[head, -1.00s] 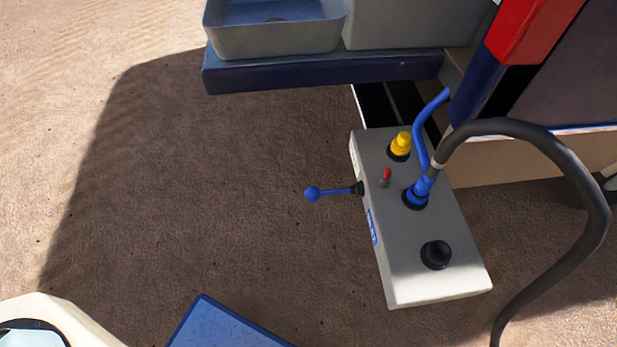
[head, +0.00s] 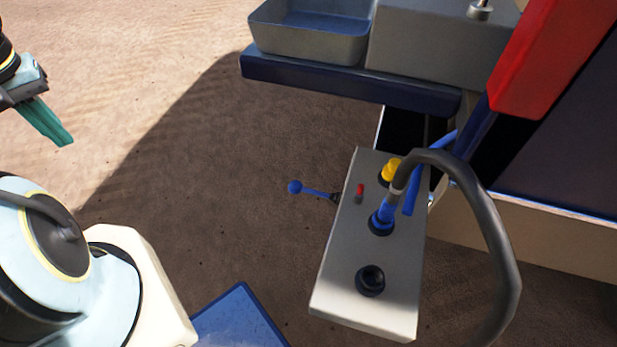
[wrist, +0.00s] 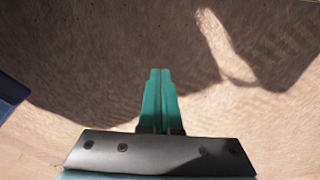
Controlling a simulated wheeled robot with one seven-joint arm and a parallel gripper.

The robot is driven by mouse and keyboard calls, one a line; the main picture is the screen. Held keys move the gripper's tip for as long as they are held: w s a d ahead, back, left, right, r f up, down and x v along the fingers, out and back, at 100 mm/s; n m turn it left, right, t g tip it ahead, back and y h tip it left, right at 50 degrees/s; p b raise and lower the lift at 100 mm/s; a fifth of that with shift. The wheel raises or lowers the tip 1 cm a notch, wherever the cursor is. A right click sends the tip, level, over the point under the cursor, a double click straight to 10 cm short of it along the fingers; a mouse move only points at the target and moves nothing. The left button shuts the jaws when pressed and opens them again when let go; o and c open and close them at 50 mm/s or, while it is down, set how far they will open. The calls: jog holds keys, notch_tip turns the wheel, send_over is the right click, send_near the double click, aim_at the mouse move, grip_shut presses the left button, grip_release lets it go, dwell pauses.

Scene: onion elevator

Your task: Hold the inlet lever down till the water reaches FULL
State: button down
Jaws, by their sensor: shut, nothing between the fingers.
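The inlet lever (head: 312,191) is a blue rod with a ball knob. It sticks out to the left from the side of a grey box (head: 345,270). My gripper (head: 58,135) has teal fingers and is at the upper left of the head view, well left of the lever and apart from it. In the wrist view my gripper (wrist: 160,72) is shut with its fingers together and nothing between them, over bare ground. No water level or FULL mark can be made out.
The box carries a yellow knob (head: 389,170), a small red switch (head: 360,190), a black fitting (head: 371,280) and a blue coupling with a dark hose (head: 490,225) looping right. A grey basin (head: 310,45) sits on a blue ledge above. The ground between gripper and lever is clear.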

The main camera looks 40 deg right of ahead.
jog(key=w+d+f+m+g, duration=0.1)
jog(key=d+f+m, duration=0.2)
jog(key=d, duration=0.6)
jog(key=w+d+f+m+g, duration=0.1)
jog(key=d+f+m, duration=0.1)
jog(key=d, duration=0.6)
jog(key=m+g+p, duration=0.1)
jog(key=m+g, duration=0.2)
jog(key=m, duration=0.3)
send_over(294, 182)
jog(key=w+d, duration=0.1)
jog(key=w, duration=0.4)
notch_tip(294, 182, down, 7)
jog(key=shift+s+d+f+n+y, duration=0.1)
jog(key=shift+s+f+n+y, duration=0.1)
jog(key=shift+s+n+y, duration=0.15)
jog(key=shift+w, duration=0.1)
jog(key=p+x, duration=0.1)
jog(key=x, duration=0.3)
jog(key=p+x, duration=0.1)
jog(key=x, duration=0.4)
jog(key=p+x, duration=0.1)
jog(key=x, duration=0.4)
jog(key=shift+w, duration=0.3)
jog(key=shift+f, duration=0.15)
